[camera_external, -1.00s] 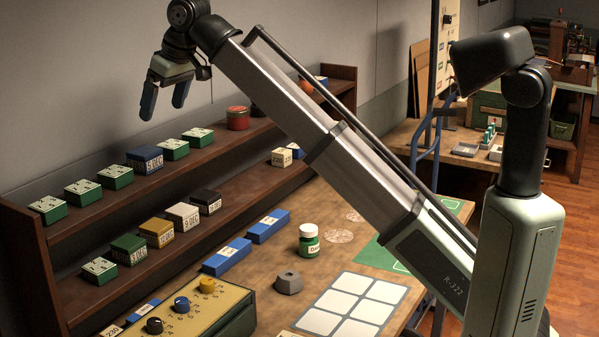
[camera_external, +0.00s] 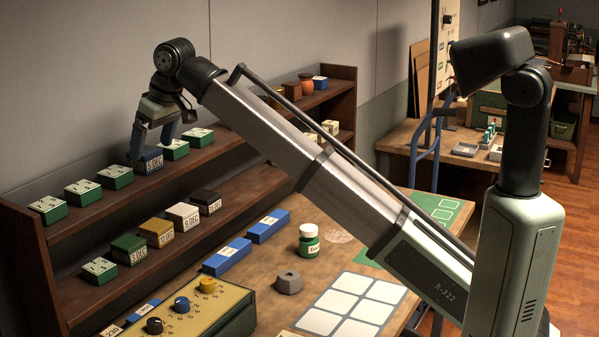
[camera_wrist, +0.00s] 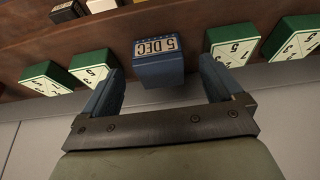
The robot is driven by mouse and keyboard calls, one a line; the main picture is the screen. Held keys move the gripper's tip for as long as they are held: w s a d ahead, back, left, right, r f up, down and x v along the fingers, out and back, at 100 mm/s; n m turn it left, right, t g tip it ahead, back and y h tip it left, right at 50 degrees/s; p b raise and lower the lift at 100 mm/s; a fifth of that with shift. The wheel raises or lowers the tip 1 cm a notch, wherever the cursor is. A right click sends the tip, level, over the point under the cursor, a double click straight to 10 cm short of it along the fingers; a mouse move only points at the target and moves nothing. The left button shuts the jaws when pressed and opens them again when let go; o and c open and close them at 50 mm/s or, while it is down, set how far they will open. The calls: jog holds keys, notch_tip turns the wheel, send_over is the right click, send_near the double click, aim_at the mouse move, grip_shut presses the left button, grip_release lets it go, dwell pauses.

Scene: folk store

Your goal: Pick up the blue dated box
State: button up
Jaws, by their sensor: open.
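The blue dated box (camera_external: 152,163) stands on the upper shelf, between green-and-white boxes, partly hidden by my gripper in the external view. In the wrist view the blue box (camera_wrist: 159,68) shows a white label that reads "5 DEC", upside down. My gripper (camera_external: 152,150) is open and lowered at the box. In the wrist view its two blue fingers (camera_wrist: 162,88) lie to the left and right of the box, with a gap on each side. No finger appears to touch the box.
Green-and-white boxes (camera_external: 112,176) stand close on both sides of the blue box on the upper shelf (camera_external: 75,229). The lower shelf holds a green, a yellow, a white and a black dated box (camera_external: 206,201). The wall is close behind.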

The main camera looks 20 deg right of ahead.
aim_at(149, 151)
jog(key=x, duration=0.4)
jog(key=shift+w, duration=0.15)
jog(key=shift+c, duration=0.2)
jog(key=shift+r, duration=0.1)
jog(key=c, duration=1)
